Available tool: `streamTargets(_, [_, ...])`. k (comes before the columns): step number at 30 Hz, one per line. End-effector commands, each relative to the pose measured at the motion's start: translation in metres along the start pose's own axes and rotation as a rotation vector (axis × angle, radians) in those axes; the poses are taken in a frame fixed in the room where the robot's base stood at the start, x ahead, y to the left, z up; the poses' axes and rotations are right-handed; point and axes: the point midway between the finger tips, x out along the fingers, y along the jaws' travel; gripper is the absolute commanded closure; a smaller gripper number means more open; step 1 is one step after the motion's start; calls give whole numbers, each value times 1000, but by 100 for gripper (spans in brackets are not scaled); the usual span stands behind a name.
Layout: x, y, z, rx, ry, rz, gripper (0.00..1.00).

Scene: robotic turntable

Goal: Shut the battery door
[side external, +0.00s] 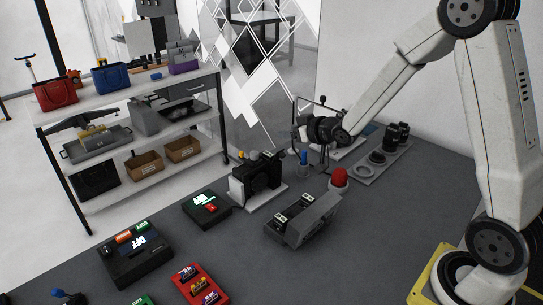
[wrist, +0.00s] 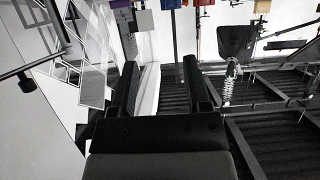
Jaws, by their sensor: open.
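A grey box-shaped device (side external: 300,220) sits on the dark table right of the middle in the side view. Two small light-marked parts show along its top, and a sloped grey panel stands at its right side. I take this panel to be the battery door, but its hinge and exact angle are too small to tell. My gripper (side external: 298,135) is above and behind the device, apart from it. In the wrist view my gripper (wrist: 160,66) has its two black fingers spread, with nothing between them. The device does not clearly show in the wrist view.
A red button (side external: 339,178) and a blue-topped item (side external: 303,158) stand behind the device. A black camera-like unit (side external: 257,175) is to its left. Black and red control boxes (side external: 135,254) (side external: 200,284) lie at front left. A shelf (side external: 130,95) stands beyond the table.

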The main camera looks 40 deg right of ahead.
Motion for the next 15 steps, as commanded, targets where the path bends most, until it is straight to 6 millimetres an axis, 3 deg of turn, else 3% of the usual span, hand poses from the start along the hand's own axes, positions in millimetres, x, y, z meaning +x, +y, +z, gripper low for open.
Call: streamTargets(15, [6, 0, 13, 1, 0, -1, 38])
